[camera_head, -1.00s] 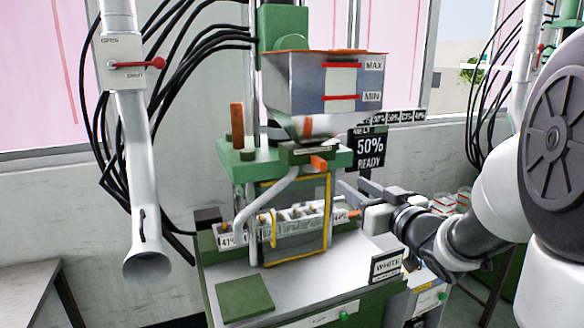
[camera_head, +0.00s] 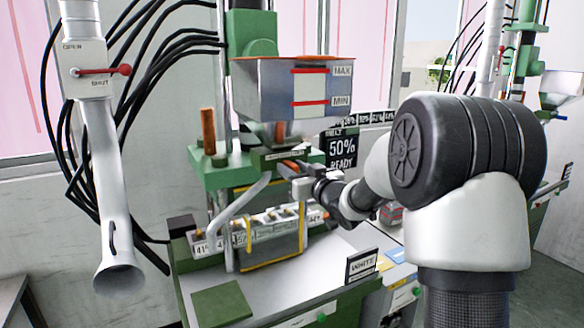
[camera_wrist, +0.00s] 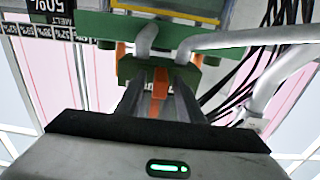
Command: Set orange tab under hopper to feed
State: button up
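The hopper (camera_head: 268,92) is a grey box with MAX and MIN marks on the green machine. Below it, an orange tab (camera_head: 287,163) sticks out from the front of the green block, partly covered by my gripper (camera_head: 285,168) in the head view. In the wrist view the orange tab (camera_wrist: 160,85) lies between the two dark fingers of my gripper (camera_wrist: 160,95). The fingers are open, one on each side of the tab, with narrow gaps showing. I cannot tell whether either finger touches it.
A screen (camera_head: 341,148) reading 50% READY stands behind my gripper. A white pipe with a red lever (camera_head: 102,71) hangs at the left. Below are a yellow-edged guard (camera_head: 275,252), a row of labelled bins and a WHITE sign (camera_head: 361,265). A green pad (camera_head: 222,303) lies on the bench.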

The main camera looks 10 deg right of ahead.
jog(key=shift+w+a, duration=0.1)
jog(key=shift+w, duration=0.2)
grip_shut()
jog(key=d, duration=0.2)
jog(key=w+d+p, duration=0.1)
jog(key=d, duration=0.1)
jog(key=shift+w+d, duration=0.1)
grip_release()
jog(key=shift+w+d, duration=0.1)
jog(key=shift+d, duration=0.05)
